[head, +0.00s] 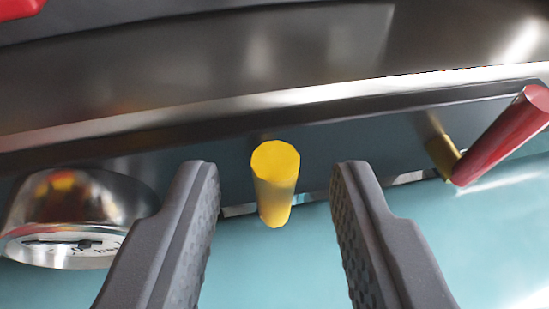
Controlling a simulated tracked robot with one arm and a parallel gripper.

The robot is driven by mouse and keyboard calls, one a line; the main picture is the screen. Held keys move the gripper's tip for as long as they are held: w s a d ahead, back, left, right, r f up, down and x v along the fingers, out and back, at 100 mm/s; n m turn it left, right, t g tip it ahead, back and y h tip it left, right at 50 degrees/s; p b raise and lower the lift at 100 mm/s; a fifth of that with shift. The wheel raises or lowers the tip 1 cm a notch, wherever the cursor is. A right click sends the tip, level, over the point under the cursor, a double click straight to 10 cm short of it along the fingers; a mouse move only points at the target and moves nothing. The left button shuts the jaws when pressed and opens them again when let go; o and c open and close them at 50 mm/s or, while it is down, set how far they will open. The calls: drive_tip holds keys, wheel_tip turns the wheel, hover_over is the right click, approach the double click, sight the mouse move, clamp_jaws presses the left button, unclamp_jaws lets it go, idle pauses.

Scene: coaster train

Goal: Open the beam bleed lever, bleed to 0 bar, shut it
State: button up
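A yellow cylindrical lever (275,185) sticks out below the dark metal beam (200,115), in the middle of the head view. My gripper (275,180) is open, with one grey finger on each side of the yellow lever. Gaps show between the lever and both fingers. A round chrome gauge (75,215) is at the lower left. Its white face is seen at a steep slant, with a dark needle, and I cannot read its value. A red-handled lever (503,135) on a brass fitting sits at the right, its handle slanting up to the right.
A shiny metal surface (200,60) runs across the top, with a red part (20,8) at the top left corner. A teal surface (290,260) lies behind and below the beam. The space between my fingers holds only the yellow lever.

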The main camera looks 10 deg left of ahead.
drive_tip(key=shift+w, duration=0.15)
drive_tip(key=shift+a+f, duration=0.1)
clamp_jaws()
drive_tip(key=shift+w+d+m+y, duration=0.15)
drive_tip(key=shift+d+m+y, duration=0.2)
drive_tip(key=shift+m, duration=0.25)
drive_tip(key=m+y, duration=0.1)
drive_tip(key=d+m+g+y, duration=0.1)
drive_tip(key=shift+w+d+f+m, duration=0.1)
drive_tip(key=shift+w+d+m, duration=0.2)
drive_tip(key=shift+m, duration=0.1)
drive_tip(key=m+y, duration=0.1)
drive_tip(key=d+f+m+y, duration=0.1)
drive_tip(key=m+y, duration=0.1)
drive_tip(key=m, duration=0.1)
drive_tip(key=shift+w+d+f+g+y+p, duration=0.2)
drive_tip(key=shift+d+f+g+y+p, duration=0.1)
drive_tip(key=shift+d+f+g, duration=0.1)
drive_tip(key=shift+w+d+f+m+y, duration=0.15)
drive_tip(key=shift+f+m+y, duration=0.25)
drive_tip(key=shift+m, duration=0.35)
drive_tip(key=shift+s+d+f+m+y, duration=0.1)
drive_tip(key=shift+f+m+y, duration=0.3)
drive_tip(key=shift+m, duration=0.35)
